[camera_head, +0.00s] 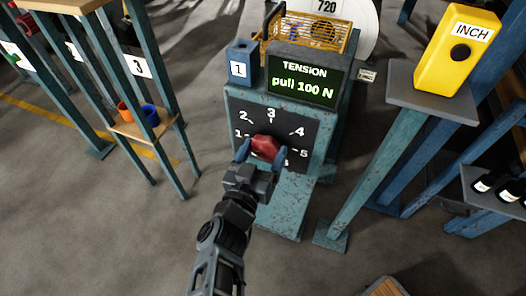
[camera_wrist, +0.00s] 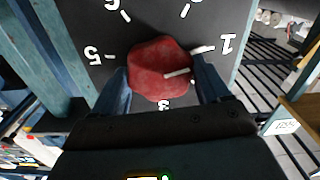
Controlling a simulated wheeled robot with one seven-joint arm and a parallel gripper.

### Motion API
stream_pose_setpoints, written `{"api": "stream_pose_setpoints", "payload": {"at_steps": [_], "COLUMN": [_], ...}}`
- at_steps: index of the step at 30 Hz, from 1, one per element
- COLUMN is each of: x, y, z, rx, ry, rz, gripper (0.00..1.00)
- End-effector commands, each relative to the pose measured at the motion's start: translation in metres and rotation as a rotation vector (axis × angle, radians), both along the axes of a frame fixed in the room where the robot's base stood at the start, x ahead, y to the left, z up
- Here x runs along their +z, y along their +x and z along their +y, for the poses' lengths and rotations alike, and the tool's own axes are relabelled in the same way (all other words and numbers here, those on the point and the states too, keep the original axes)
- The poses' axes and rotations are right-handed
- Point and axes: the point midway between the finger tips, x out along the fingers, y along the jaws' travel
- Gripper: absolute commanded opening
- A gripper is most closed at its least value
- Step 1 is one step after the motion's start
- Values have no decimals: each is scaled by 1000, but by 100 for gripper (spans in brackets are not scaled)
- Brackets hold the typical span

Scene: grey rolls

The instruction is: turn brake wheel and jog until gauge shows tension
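The brake wheel is a red faceted knob (camera_head: 265,147) on a dark numbered dial plate (camera_head: 298,114) on the front of a teal stand. My gripper (camera_head: 262,156) reaches it from below, a blue finger on each side. In the wrist view, the knob (camera_wrist: 160,66) sits between the fingers, which appear to touch it. Its white pointer line aims right, roughly between 1 and the finger-covered 2; the exact reading is unclear. A yellow INCH box (camera_head: 455,55) with a black round button stands on a pedestal to the right.
A blue box (camera_head: 241,63) marked 1 stands left of the display. A yellow mesh cage (camera_head: 318,34) and a white roll (camera_head: 366,15) marked 720 are behind. A shelf with orange and blue cups (camera_head: 150,115) is at left; dark rolls (camera_head: 510,190) lie at right.

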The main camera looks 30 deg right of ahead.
Motion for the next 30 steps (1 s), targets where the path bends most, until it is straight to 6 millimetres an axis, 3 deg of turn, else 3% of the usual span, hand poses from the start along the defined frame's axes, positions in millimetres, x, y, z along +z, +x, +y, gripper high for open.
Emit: {"api": "stream_pose_setpoints", "payload": {"at_steps": [9, 26, 27, 30], "x": [0, 0, 0, 0], "y": [0, -1, -1, 0], "z": [0, 0, 0, 0], "rx": [0, 0, 0, 0], "ry": [0, 92, 92, 92], "rz": [0, -130, -130, -130], "gripper": [45, 45, 76, 86]}}
